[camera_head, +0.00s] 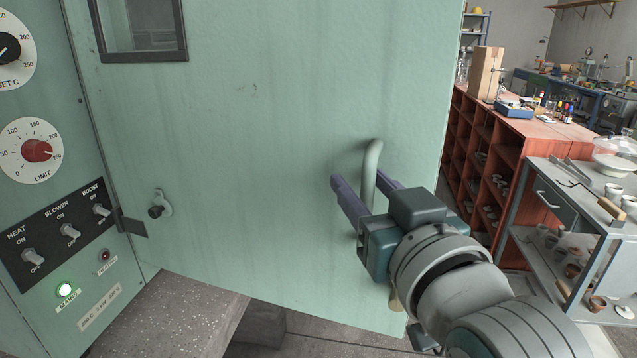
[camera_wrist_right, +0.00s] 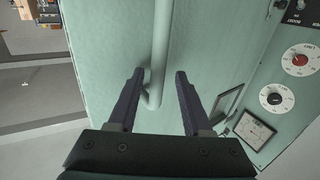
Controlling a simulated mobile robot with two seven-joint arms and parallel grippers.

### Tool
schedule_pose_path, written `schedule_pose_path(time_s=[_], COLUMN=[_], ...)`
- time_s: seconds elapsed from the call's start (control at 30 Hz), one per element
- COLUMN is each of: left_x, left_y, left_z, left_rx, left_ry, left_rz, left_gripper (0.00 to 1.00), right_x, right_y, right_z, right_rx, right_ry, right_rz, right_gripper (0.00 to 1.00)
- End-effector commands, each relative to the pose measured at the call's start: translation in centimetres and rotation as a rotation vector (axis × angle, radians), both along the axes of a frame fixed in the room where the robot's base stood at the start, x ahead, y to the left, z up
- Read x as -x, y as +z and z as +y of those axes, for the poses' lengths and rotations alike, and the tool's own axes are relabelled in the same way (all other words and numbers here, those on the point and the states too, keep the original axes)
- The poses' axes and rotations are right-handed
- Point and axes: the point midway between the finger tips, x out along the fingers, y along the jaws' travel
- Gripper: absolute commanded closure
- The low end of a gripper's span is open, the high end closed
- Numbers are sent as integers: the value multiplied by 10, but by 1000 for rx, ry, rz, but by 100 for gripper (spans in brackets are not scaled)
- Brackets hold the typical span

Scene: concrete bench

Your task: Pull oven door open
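The pale green oven door (camera_head: 250,150) fills the middle of the head view. It appears swung outward, with its lower edge reaching past the bench over the floor. Its grey-green bar handle (camera_head: 371,160) stands upright near the free right edge. My right gripper (camera_head: 360,178) is open around the handle, one purple finger on each side. In the right wrist view the handle (camera_wrist_right: 161,40) passes between the fingertips (camera_wrist_right: 160,74), closer to the left finger, with a clear gap at the right finger. My left gripper is in neither view.
The oven's control panel (camera_head: 60,230) with dials, switches and a lit green lamp stands at the left. The concrete bench (camera_head: 170,315) lies below. A red-brown shelf unit (camera_head: 520,130) and a grey cart (camera_head: 575,190) with crockery stand at the right.

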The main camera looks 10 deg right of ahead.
Motion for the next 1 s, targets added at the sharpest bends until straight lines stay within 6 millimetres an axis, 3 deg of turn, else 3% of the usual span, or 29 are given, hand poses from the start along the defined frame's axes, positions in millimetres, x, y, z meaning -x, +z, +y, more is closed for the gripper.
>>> schedule_pose_path(time_s=[0.33, 0.7, 1.0], left_x=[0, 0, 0], left_y=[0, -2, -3], left_z=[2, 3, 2], left_rx=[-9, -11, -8], left_ry=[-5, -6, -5], left_rz=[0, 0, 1], left_gripper=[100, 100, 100], right_x=[9, 74, 98], right_y=[0, -1, 0], right_z=[-2, -7, -8], right_rx=[1, 1, 0], right_ry=[-2, -1, 0], right_rz=[0, 2, -1], right_gripper=[50, 50, 50])
